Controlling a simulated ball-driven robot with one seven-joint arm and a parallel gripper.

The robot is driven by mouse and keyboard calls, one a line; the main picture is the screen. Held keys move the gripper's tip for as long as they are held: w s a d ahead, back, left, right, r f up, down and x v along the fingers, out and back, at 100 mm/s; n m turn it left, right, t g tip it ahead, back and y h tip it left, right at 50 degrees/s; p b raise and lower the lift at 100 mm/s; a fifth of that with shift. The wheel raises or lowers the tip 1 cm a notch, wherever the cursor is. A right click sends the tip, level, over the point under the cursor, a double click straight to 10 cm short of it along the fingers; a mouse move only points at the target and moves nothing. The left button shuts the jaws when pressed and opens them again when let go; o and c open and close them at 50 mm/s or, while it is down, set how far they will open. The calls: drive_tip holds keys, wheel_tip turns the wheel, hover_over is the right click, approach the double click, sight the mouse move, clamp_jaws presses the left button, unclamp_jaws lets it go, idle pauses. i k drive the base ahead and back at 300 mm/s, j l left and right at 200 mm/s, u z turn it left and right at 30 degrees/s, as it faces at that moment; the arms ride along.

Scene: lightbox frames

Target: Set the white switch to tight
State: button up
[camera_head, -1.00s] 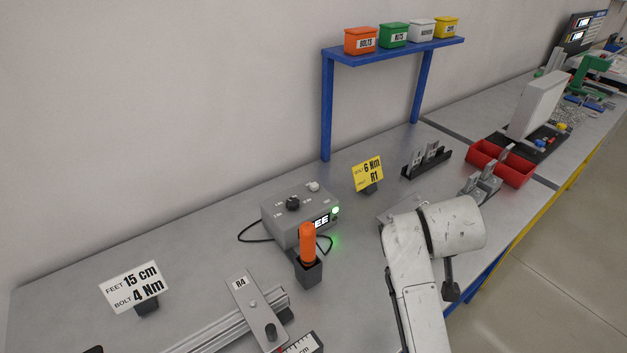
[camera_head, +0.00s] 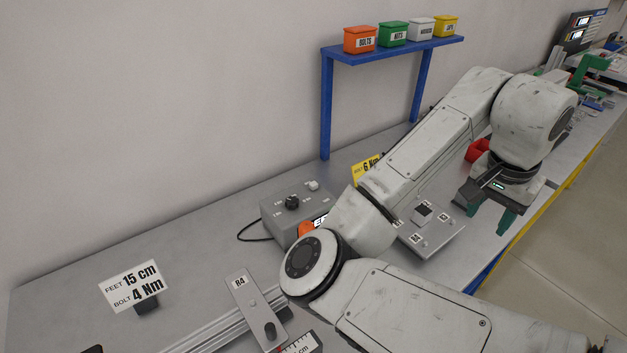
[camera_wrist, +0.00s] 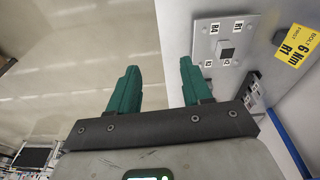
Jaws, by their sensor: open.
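A small white switch (camera_head: 314,186) sits on top of the grey control box (camera_head: 272,213), at its back right corner. A black knob (camera_head: 292,202) is on the same top face, to the left of the switch. The switch's setting is too small to tell. My arm hides part of the box's front and its display. My gripper (camera_head: 488,214) is open and empty, with green fingers pointing down, well to the right of the box. In the wrist view my gripper (camera_wrist: 159,68) has nothing between its fingers, and the switch is not seen there.
A plate with labels (camera_head: 436,240) and a dark square block lies on the bench, left of my gripper; it also shows in the wrist view (camera_wrist: 210,48). A yellow sign (camera_head: 362,168) stands behind my arm. A blue shelf (camera_head: 393,46) carries several small boxes.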

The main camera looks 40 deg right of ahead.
sight(314, 185)
drive_tip(key=i, duration=1.5)
